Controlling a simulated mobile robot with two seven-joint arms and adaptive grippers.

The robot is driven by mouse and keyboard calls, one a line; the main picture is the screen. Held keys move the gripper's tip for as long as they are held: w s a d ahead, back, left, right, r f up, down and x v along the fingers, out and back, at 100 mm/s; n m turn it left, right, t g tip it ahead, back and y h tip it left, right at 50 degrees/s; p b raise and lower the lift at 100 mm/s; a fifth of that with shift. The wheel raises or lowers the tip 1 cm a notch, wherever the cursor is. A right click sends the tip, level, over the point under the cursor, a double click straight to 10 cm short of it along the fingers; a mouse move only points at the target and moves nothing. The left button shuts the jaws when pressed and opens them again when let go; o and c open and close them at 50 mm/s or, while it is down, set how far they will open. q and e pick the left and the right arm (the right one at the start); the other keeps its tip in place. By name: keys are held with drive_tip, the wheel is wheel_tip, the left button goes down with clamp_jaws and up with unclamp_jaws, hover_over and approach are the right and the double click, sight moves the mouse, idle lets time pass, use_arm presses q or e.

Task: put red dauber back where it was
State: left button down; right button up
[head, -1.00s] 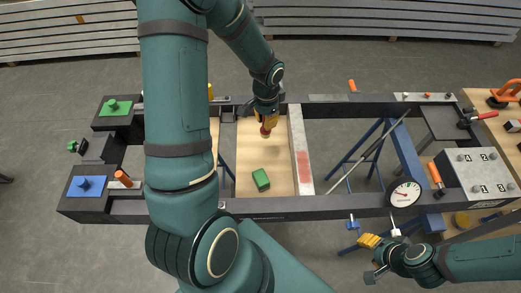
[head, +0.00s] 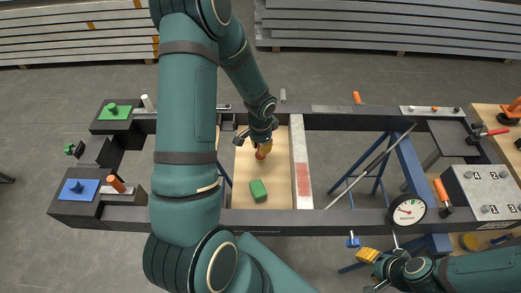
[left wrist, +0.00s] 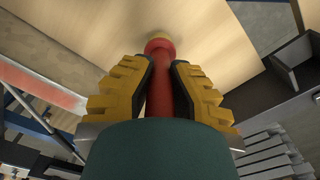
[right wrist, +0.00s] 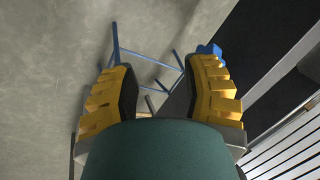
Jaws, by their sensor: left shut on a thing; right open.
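The red dauber (left wrist: 160,78) is upright between the yellow fingers of my left gripper (left wrist: 162,85), which is shut on it. Its wider end with a pale tip points at the light wooden board. In the head view the dauber (head: 261,154) shows just below my left gripper (head: 262,143), over the upper part of the wooden board (head: 278,170). I cannot tell whether its tip touches the board. My right gripper (right wrist: 165,90) is open and empty. In the head view my right gripper (head: 368,270) is beyond the frame's front edge, at the lower right.
A dial gauge (head: 407,209) sits on the front beam. Green (head: 114,112) and blue (head: 82,188) knobbed plates are at left.

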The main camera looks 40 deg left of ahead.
use_arm(q)
drive_tip(key=shift+f, duration=0.95)
drive_tip(key=shift+f+b, duration=0.15)
drive_tip(key=shift+b, duration=0.15)
drive_tip(key=c, duration=1.1)
unclamp_jaws()
drive_tip(key=shift+r+p, duration=0.3)
drive_tip(key=shift+p, duration=0.05)
wheel_tip(320, 180, up, 12)
drive_tip(key=shift+f+p, duration=0.1)
drive_tip(key=shift+p, duration=1)
